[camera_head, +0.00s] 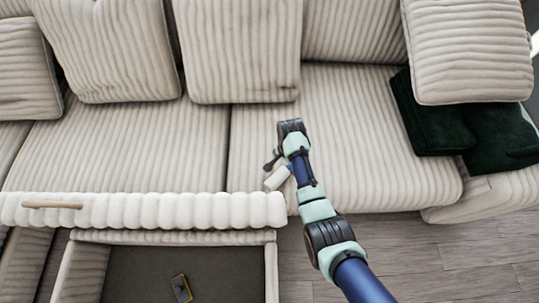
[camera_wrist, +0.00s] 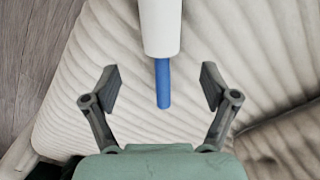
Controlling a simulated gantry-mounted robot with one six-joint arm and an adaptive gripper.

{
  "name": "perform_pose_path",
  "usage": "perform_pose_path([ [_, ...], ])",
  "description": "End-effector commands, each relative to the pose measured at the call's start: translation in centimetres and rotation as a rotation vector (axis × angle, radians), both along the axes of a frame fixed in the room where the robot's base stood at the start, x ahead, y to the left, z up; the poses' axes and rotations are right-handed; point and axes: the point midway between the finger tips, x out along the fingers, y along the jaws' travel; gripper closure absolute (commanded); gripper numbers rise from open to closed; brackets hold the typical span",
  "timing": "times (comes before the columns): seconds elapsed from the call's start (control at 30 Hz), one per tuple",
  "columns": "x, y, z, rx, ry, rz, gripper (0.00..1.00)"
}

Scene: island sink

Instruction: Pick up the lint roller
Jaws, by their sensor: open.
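The lint roller (camera_wrist: 160,28) has a white cylindrical head and a blue handle (camera_wrist: 163,85). In the wrist view it lies on the ribbed cream sofa seat, its handle pointing toward my gripper (camera_wrist: 160,88). My gripper is open and empty, with one finger on each side of the blue handle and apart from it. The far end of the white head is cut off by the frame's top edge. In the head view the lint roller (camera_head: 277,178) shows beside my gripper (camera_head: 272,160), near the seat's front edge, partly hidden by my arm.
Large cushions (camera_head: 245,50) line the sofa back. Dark green folded fabric (camera_head: 435,118) lies on the right seat. A cream padded edge (camera_head: 150,210) runs along the front left, with a wooden stick (camera_head: 52,205) on it. A small yellow-and-dark object (camera_head: 181,288) lies on a dark surface below.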

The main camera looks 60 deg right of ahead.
Motion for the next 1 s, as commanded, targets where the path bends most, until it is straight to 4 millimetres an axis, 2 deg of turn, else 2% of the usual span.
perform_pose_path([
  [0.13, 0.0, 0.0, -0.4, 0.000, -0.001, 0.002, 0.15],
  [0.3, 0.1, 0.0, -2.6, 0.000, -0.001, 0.002, 0.15],
  [0.47, 0.1, 0.0, -3.0, -0.001, -0.001, 0.003, 0.15],
  [0.73, 0.3, 0.0, -7.7, 0.000, -0.001, 0.003, 0.15],
  [0.97, 0.4, 0.0, -7.7, -0.002, -0.002, 0.003, 0.15],
  [1.0, 0.3, 0.0, -7.7, -0.002, -0.002, 0.003, 0.18],
])
